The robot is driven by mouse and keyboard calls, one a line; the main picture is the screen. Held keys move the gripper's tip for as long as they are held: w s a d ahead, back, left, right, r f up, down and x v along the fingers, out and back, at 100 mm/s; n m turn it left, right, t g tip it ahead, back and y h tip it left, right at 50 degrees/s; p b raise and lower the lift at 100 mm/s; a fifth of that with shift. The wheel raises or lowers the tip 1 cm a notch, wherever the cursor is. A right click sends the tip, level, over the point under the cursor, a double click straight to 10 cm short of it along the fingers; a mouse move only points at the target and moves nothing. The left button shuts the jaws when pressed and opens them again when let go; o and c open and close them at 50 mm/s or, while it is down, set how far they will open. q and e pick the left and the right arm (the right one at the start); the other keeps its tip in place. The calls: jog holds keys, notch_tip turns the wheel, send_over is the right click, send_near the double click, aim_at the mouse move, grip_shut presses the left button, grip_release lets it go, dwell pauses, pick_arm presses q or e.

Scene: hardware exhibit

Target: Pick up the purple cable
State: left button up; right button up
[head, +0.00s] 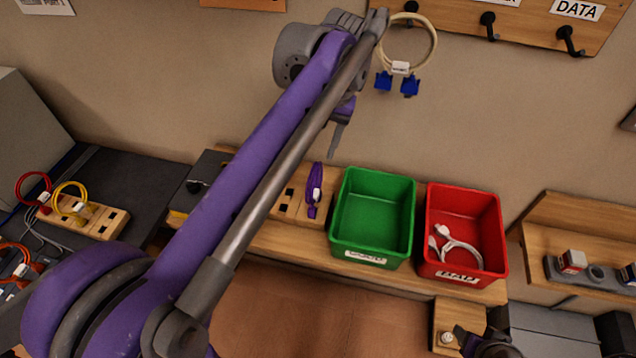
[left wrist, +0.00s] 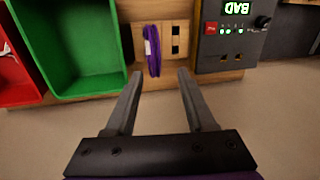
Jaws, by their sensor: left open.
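The purple cable (head: 314,188) is a bundled loop with a white tag. It sits in a slotted wooden block (head: 288,200) on the wooden shelf, left of the green bin. In the left wrist view the cable (left wrist: 153,52) stands in the block between the green bin and a dark tester box. My left gripper (head: 338,138) is above and in front of the cable in the head view, partly hidden by its own arm. In the left wrist view its two fingers (left wrist: 160,88) are apart and empty, with the cable beyond their tips. My right gripper does not show clearly.
A green bin (head: 345,248) and a red bin (head: 433,262) holding a white cable (head: 455,245) stand right of the block. The tester box (left wrist: 228,62) reads BAD. A beige cable with blue connectors (head: 410,72) hangs on the wall. Red and yellow cables lie left.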

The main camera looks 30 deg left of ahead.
aim_at(315, 170)
pick_arm(q)
jog(key=shift+s+a+f, duration=0.1)
jog(key=shift+f, duration=0.55)
jog(key=shift+s+a+f, duration=0.1)
jog(key=shift+f, duration=1.1)
jog(key=f, duration=0.3)
jog(key=shift+s+f, duration=0.25)
jog(key=shift+f, duration=0.05)
jog(key=shift+a+f, duration=0.2)
jog(key=shift+f, duration=0.3)
grip_shut()
